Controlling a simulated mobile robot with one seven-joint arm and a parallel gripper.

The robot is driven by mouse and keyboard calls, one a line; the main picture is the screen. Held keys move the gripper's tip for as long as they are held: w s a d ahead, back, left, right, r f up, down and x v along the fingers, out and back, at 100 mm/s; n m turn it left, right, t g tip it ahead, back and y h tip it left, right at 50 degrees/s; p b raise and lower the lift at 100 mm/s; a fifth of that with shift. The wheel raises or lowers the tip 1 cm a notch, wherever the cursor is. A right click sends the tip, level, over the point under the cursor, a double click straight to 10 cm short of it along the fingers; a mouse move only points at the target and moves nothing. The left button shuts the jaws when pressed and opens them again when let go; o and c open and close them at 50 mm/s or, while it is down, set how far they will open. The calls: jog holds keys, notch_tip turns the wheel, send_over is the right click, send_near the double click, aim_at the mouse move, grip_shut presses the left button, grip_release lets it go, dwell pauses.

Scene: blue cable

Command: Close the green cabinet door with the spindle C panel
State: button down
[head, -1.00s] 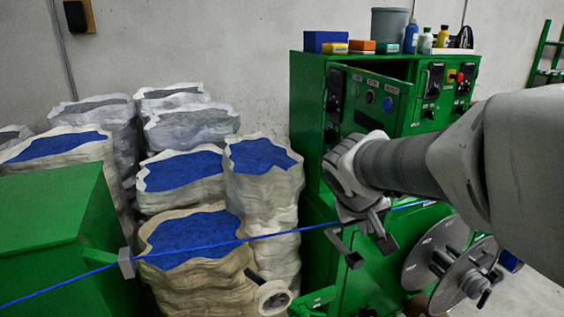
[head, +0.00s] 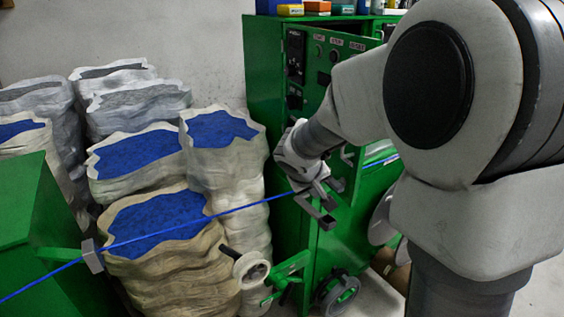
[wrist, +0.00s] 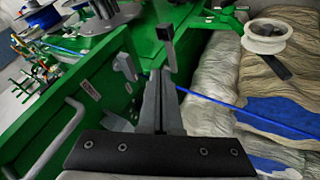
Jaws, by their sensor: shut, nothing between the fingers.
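The green cabinet (head: 262,100) stands right of the sacks in the head view. Its upper door (head: 312,75), with a dark control panel, labels and knobs, stands ajar in the earlier head frame; its edge is now largely hidden by my arm, so I cannot tell its exact angle. My gripper (head: 326,204) is shut and empty, low in front of the cabinet, below the door panel. In the wrist view my closed fingers (wrist: 160,95) are beside green metalwork with a grey bar handle (wrist: 62,135). I cannot tell whether they touch it.
A taut blue cable (head: 235,210) crosses in front of the cabinet, close to my gripper. Several sacks of blue material (head: 150,225) stand left. Bottles and boxes (head: 316,6) stand on top.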

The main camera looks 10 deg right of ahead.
jog(key=shift+w+d+f+p, duration=0.25)
jog(key=shift+w+d+f, duration=0.15)
jog(key=shift+d, duration=0.4)
jog(key=shift+w+d+f+p, duration=0.2)
jog(key=shift+w+d+f, duration=0.2)
jog(key=shift+d, duration=0.45)
jog(key=shift+w+d+f+p, duration=0.25)
jog(key=shift+w+d+f, duration=0.15)
jog(key=shift+d, duration=0.4)
jog(key=shift+r, duration=0.1)
